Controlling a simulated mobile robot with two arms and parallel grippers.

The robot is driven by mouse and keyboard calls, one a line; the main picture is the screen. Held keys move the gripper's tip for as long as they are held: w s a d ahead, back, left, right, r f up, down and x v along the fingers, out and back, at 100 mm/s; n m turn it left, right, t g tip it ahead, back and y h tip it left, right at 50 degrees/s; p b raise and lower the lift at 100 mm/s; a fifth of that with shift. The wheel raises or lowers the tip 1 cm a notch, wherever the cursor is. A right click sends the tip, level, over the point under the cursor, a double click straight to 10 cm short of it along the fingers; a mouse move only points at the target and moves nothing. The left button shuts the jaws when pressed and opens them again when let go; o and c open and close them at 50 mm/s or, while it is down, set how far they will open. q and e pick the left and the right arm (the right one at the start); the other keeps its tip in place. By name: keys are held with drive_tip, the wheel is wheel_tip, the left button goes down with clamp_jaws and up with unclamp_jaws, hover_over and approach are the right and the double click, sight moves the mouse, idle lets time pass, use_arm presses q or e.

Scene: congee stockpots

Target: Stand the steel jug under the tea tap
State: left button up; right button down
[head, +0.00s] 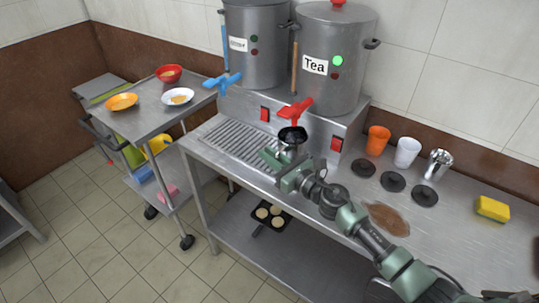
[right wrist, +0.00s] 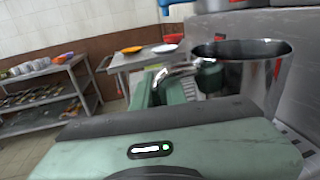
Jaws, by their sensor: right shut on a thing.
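The steel jug (right wrist: 262,78) shows large in the right wrist view, upright, with a dark open mouth and a curved handle (right wrist: 178,72). My right gripper (head: 278,163) is shut on the handle. In the head view the jug's dark mouth (head: 292,134) shows just below the red tea tap (head: 295,111), over the counter's drip grille (head: 232,140). My gripper hides much of its body. I cannot tell whether its base touches the grille. The tea pot (head: 335,65) is a tall steel stockpot labelled "Tea" with a green light. My left gripper is not in view.
Another stockpot (head: 255,45) with a blue tap (head: 222,82) stands to the left. On the right are an orange cup (head: 377,140), a white cup (head: 407,152), a steel cup (head: 438,163), dark coasters (head: 393,181), a brown spill (head: 387,218) and a sponge (head: 492,209).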

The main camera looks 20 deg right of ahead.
drive_tip(key=shift+r, duration=0.1)
drive_tip(key=c, duration=1.4)
unclamp_jaws()
drive_tip(key=shift+f, duration=0.2)
drive_tip(key=shift+c, duration=0.2)
drive_tip(key=shift+r, duration=0.25)
drive_tip(key=b+v, duration=0.1)
drive_tip(key=v, duration=0.6)
drive_tip(key=b+v, duration=0.1)
drive_tip(key=v, duration=0.2)
drive_tip(key=shift+s+d+f+b, duration=0.1)
drive_tip(key=shift+s+f+b, duration=0.15)
drive_tip(key=shift+s+b, duration=0.1)
drive_tip(key=shift+s+d+r, duration=0.15)
drive_tip(key=shift+s+d, duration=0.15)
drive_tip(key=shift+s, duration=0.3)
